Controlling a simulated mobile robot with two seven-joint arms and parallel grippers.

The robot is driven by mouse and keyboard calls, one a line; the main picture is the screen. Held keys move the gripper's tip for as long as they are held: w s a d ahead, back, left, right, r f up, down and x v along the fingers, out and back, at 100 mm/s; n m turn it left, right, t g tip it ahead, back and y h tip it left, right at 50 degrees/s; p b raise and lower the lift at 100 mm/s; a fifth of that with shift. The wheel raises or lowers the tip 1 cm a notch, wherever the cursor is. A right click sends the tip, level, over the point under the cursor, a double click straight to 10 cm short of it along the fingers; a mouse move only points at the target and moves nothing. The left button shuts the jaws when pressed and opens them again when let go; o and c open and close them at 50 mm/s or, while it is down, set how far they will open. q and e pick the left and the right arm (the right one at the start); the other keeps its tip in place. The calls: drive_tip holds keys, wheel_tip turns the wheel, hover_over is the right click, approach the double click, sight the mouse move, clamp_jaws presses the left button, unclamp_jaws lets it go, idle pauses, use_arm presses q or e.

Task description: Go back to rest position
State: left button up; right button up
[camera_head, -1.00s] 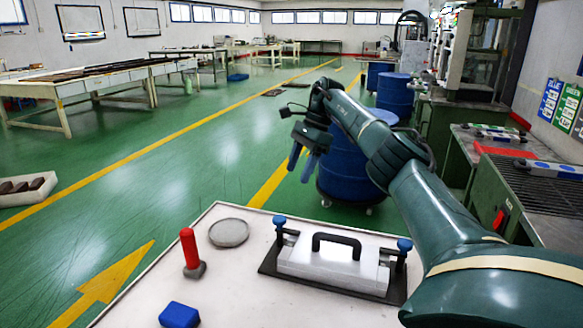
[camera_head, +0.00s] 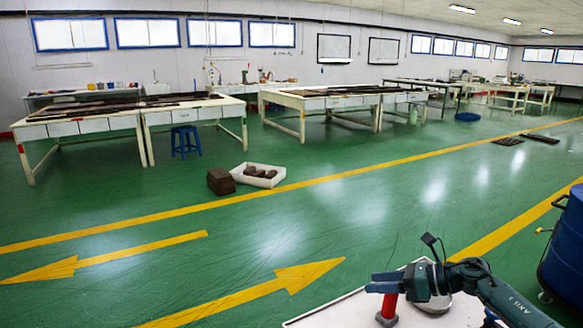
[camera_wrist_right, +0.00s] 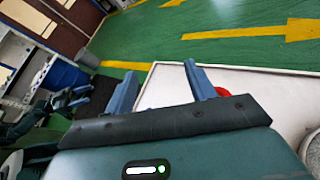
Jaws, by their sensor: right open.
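My right gripper (camera_head: 384,282) is in the lower right of the head view, above the white table (camera_head: 345,312). In the right wrist view its two blue fingers (camera_wrist_right: 160,85) stand wide apart with nothing between them. A red-handled tool (camera_head: 388,305) stands upright on the table, just below the fingers in the head view. A bit of red also shows behind one finger in the wrist view (camera_wrist_right: 222,92). My left gripper is not in view.
A blue drum (camera_head: 567,245) stands at the right edge. A white tray (camera_head: 262,176) of brown blocks and a brown block (camera_head: 221,181) lie on the green floor. Long worktables (camera_head: 330,100) line the back. The marked floor between is clear.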

drive_tip(key=s+a+f+m+t+p, duration=0.2)
drive_tip(key=s+a+m+t+p, duration=0.5)
drive_tip(key=m, duration=1.1)
drive_tip(key=s+f+m+h, duration=0.1)
drive_tip(key=s+m+h, duration=0.1)
drive_tip(key=s+m, duration=0.2)
drive_tip(key=s+f+m+t+h+p, duration=0.1)
drive_tip(key=s+m+h, duration=0.2)
drive_tip(key=m, duration=0.3)
drive_tip(key=s+f+m+h+p, duration=0.1)
drive_tip(key=s+f+m+h, duration=0.1)
drive_tip(key=s+m, duration=0.3)
drive_tip(key=shift+s+a+m+t+h, duration=0.1)
drive_tip(key=shift+s+m+t+h, duration=0.15)
drive_tip(key=shift+m+h, duration=0.2)
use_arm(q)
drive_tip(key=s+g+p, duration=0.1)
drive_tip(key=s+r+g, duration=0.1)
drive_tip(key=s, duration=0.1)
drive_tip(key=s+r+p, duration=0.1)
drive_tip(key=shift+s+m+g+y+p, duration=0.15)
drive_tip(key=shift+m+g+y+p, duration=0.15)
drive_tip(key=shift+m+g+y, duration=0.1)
use_arm(e)
drive_tip(key=s+d+f+m+g+h, duration=0.2)
drive_tip(key=s+m, duration=0.6)
drive_tip(key=s, duration=0.4)
drive_tip(key=shift+s+f+m+g, duration=0.2)
drive_tip(key=shift+f+m+g, duration=0.25)
drive_tip(key=shift+g, duration=0.6)
